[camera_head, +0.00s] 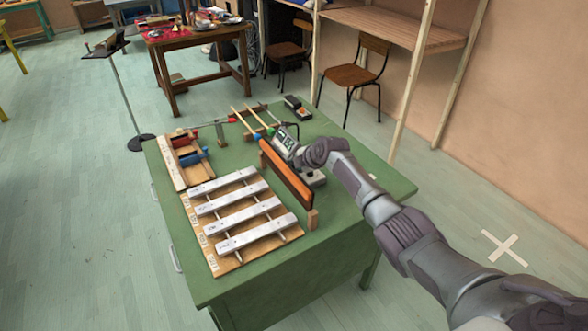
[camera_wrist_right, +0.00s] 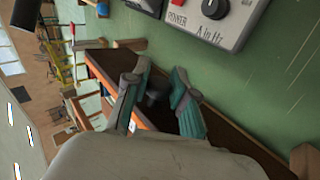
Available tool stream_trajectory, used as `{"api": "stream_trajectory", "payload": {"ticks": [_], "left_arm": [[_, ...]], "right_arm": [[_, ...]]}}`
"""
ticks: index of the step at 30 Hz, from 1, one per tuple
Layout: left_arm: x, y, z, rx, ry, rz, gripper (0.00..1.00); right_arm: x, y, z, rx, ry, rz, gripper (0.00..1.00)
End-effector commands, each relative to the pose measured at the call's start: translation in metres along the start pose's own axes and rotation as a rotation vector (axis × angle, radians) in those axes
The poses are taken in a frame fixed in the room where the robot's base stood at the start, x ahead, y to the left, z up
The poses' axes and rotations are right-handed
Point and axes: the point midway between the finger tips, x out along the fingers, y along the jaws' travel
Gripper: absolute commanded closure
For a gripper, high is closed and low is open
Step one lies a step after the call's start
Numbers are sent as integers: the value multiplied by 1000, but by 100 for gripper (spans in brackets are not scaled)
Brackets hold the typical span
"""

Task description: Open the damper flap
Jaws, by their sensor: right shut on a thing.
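The damper flap (camera_head: 287,172) is a long dark brown and orange board standing on edge along the right side of the metal bars. In the right wrist view its brown face (camera_wrist_right: 230,140) runs from upper left to lower right, with a small dark knob (camera_wrist_right: 155,98) on it. My right gripper (camera_wrist_right: 157,88) is shut on this knob, one teal finger on each side. In the head view my right gripper (camera_head: 296,152) is at the flap's far part, its fingertips largely hidden by my wrist. My left gripper is out of view.
Metal chime bars (camera_head: 240,208) lie on a wooden frame left of the flap. A grey box with a knob and POWER lettering (camera_wrist_right: 215,18) stands close by. Mallets (camera_head: 250,117) and a wooden rack (camera_head: 184,158) are farther back. The green table (camera_head: 370,185) is clear at right.

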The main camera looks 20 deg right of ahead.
Motion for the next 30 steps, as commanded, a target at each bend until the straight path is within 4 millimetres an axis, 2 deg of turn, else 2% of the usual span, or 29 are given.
{"api": "stream_trajectory", "payload": {"ticks": [12,13,17,30], "left_arm": [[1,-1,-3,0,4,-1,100],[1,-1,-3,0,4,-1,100],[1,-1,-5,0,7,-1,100],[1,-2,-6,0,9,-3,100]], "right_arm": [[0,1,1,4,2,2,100],[0,1,1,4,2,2,72],[0,0,1,4,2,1,51],[-6,0,2,2,3,1,51]]}}
